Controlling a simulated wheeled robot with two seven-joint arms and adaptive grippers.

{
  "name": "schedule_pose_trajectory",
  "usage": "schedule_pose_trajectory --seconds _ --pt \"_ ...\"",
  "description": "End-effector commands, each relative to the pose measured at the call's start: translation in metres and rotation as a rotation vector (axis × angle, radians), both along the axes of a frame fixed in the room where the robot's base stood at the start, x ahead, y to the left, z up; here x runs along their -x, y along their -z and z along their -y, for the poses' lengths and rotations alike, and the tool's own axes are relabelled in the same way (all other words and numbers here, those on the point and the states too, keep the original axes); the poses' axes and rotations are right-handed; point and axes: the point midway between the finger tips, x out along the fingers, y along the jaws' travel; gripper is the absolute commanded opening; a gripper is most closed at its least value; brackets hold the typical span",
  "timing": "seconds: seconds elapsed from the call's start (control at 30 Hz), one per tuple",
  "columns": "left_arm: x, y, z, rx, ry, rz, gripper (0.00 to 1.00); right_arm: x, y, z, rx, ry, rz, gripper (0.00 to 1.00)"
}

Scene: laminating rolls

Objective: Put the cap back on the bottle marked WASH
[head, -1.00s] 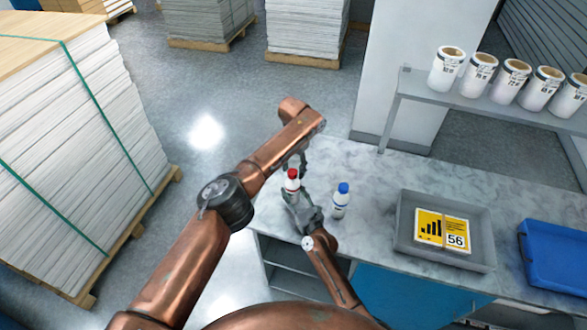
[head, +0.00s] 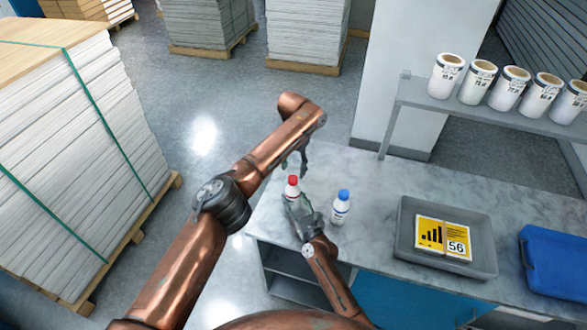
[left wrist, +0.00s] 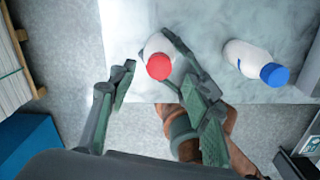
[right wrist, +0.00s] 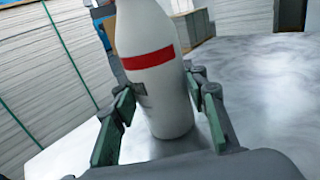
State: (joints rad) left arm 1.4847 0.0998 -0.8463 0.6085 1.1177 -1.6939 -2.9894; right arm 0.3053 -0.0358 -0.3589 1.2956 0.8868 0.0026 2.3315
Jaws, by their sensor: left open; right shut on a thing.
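A white bottle with a red cap (head: 292,180) stands upright on the marbled bench; in the right wrist view the bottle (right wrist: 158,90) has a red band and its top is out of frame. My right gripper (head: 302,208) is shut around it. The red cap sits at the bottle's top in the left wrist view (left wrist: 158,67); whether it is fully seated I cannot tell. A second white bottle (head: 340,212) with a blue cap (head: 343,195) stands to the right. No WASH lettering is readable. My left gripper (head: 297,163) is open and empty just above the red cap.
A grey tray (head: 405,235) holding a yellow card marked 56 (head: 443,238) lies to the right, with a blue tray (head: 550,265) beyond. Several tubs (head: 480,82) line a raised shelf. The bench behind the bottles is clear.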

Motion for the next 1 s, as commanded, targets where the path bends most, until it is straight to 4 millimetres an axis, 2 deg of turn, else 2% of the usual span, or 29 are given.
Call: schedule_pose_trajectory --seconds 0.23,0.6,0.77,1.0 --pt "0.0 0.0 0.0 0.0 0.0 0.0 0.63 0.0 -0.001 0.001 0.0 0.001 0.001 0.0" --pt "0.0 -0.005 0.0 0.001 0.0 0.001 0.64 0.0 -0.001 0.001 0.0 0.001 0.001 0.0" --pt "-0.001 -0.029 0.001 0.001 0.001 0.003 0.64 0.0 -0.001 0.0 0.0 0.001 0.001 0.0" --pt "-0.002 -0.087 0.0 -0.002 -0.002 0.006 0.64 0.0 -0.001 0.0 0.0 0.001 0.001 0.0"
